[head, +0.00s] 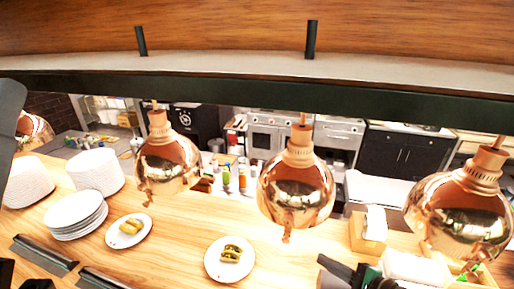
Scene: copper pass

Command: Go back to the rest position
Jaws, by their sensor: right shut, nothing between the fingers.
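My right gripper (327,268) is low in the head view, right of centre. It is dark, shut and empty, and points left above the wooden counter (170,232). My white right arm reaches it from the right. A grey part, probably of my left arm, shows at the left edge. Dark pieces in the bottom left corner may be my left gripper, but they are cut off and I cannot tell its state.
Copper lamps (296,190) hang over the counter. A plate with food (212,268) lies left of my right gripper, and another plate (115,238) farther left. White plate stacks (97,170) stand at left. A box with napkins (362,243) stands behind my right gripper.

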